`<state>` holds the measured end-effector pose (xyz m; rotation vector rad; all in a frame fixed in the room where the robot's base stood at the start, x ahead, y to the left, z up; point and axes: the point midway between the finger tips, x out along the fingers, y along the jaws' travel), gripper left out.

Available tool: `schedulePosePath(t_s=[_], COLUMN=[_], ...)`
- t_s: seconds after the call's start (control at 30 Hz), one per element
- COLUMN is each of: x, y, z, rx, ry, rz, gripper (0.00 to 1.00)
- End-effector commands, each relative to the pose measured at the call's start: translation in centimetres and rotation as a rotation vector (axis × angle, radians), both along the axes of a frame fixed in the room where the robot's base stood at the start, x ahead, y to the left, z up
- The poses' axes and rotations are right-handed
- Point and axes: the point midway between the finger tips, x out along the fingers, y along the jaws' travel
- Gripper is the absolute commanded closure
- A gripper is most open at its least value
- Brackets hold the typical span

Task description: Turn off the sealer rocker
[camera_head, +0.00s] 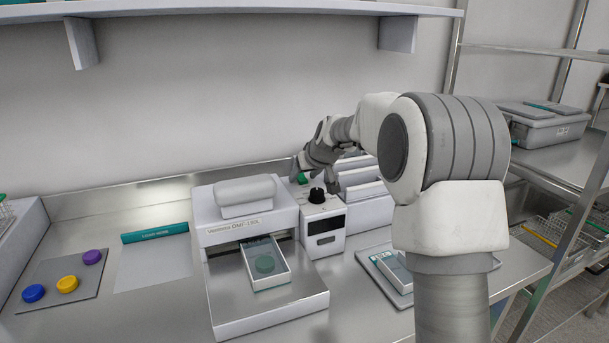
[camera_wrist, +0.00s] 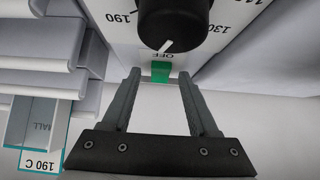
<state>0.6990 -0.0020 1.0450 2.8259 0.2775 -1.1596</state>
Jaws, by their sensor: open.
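The sealer's white control box (camera_head: 333,222) stands beside the press unit (camera_head: 215,232) on the steel bench. A black dial knob (camera_head: 317,195) is on its top. In the wrist view the knob (camera_wrist: 172,22) has its white pointer toward the OFF mark, between numbers including 190 and 130. A green rocker (camera_wrist: 161,72) sits at the box's edge below OFF. A small green patch (camera_head: 302,179) shows behind the knob in the head view. My gripper (camera_wrist: 159,76) is open and empty, its fingertips on either side of the rocker in the picture; contact cannot be told.
White upright slotted racks (camera_head: 362,180) stand close behind and right of the box. A mat (camera_head: 62,280) with coloured caps is at left. A shelf (camera_head: 240,8) hangs above. The pale bench mat (camera_head: 155,263) is clear.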

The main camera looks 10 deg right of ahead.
Motion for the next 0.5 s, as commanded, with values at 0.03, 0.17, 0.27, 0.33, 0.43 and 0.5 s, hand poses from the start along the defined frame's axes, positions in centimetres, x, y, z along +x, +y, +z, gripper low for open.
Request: schedulePosePath(t_s=[0.03, 0.17, 0.27, 0.33, 0.43, 0.5], x=[0.0, -0.5, -1.4, -2.3, -3.8, -4.8], y=[0.0, -0.1, -0.3, -0.5, -0.8, -1.1], z=[0.0, 0.5, 1.5, 2.5, 4.0, 5.1], rx=[0.000, 0.000, 0.000, 0.000, -0.001, -0.001], ry=[0.001, 0.000, -0.002, -0.003, -0.003, -0.003], rz=[0.000, 0.000, -0.001, -0.002, -0.001, -0.002], gripper=[0.40, 0.40, 0.40, 0.40, 0.40, 0.40])
